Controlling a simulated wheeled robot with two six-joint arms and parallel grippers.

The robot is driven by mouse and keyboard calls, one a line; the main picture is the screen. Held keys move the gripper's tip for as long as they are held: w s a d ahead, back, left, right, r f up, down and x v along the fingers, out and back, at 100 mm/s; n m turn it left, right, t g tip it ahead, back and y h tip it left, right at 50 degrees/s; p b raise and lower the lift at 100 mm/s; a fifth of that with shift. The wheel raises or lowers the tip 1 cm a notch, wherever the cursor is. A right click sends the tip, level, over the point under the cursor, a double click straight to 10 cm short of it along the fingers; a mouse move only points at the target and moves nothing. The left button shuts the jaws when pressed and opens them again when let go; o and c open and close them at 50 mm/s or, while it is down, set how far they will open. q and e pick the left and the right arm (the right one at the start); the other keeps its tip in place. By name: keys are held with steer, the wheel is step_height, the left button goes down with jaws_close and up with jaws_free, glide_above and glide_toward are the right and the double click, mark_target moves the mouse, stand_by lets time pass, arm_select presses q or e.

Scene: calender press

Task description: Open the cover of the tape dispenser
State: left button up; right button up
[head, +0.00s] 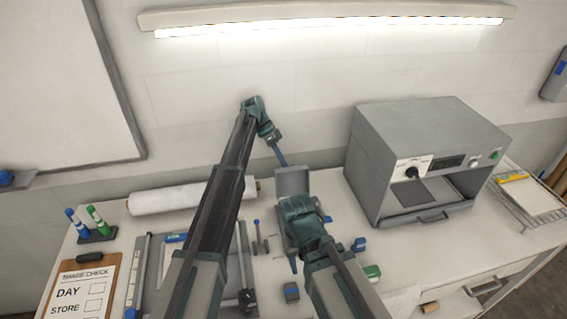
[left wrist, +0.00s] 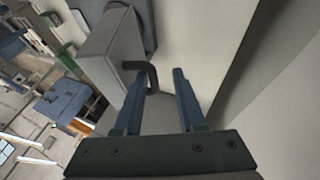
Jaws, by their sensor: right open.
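The tape dispenser is mostly hidden behind my right gripper in the head view. Its grey cover (head: 292,181) shows as a raised panel. My left gripper (head: 280,157) is at the cover's upper left, pointing down. In the left wrist view a dark bent handle (left wrist: 143,70) sticks out of a grey body (left wrist: 108,45). My left gripper (left wrist: 158,85) has its fingers apart, with the handle's end close to the left finger; I cannot tell if they touch. My right gripper (head: 310,238) is open over the dispenser's front, its fingertips partly hidden.
A grey press (head: 420,165) stands to the right, a white roll (head: 165,197) at the back left. Small blue items (head: 359,244) and a green-and-white one (head: 371,272) lie nearby. A clipboard (head: 84,288) and markers (head: 92,226) are at far left. The wall is close behind.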

arm_select(q)
steer(key=shift+o, duration=0.9)
steer(key=shift+w+a+f, duration=0.15)
steer(key=shift+w+a, duration=0.05)
steer(key=shift+s, duration=0.15)
steer(key=shift+r, duration=0.25)
steer(key=s+r+p, duration=0.1)
steer(key=p, duration=0.1)
steer(key=s+r+p, duration=0.1)
steer(key=r+p, duration=0.1)
steer(key=shift+s+r, duration=0.25)
steer(key=shift+s, duration=0.15)
steer(key=s+r+p, duration=0.1)
steer(key=s, duration=1.2)
steer(key=shift+s, duration=0.15)
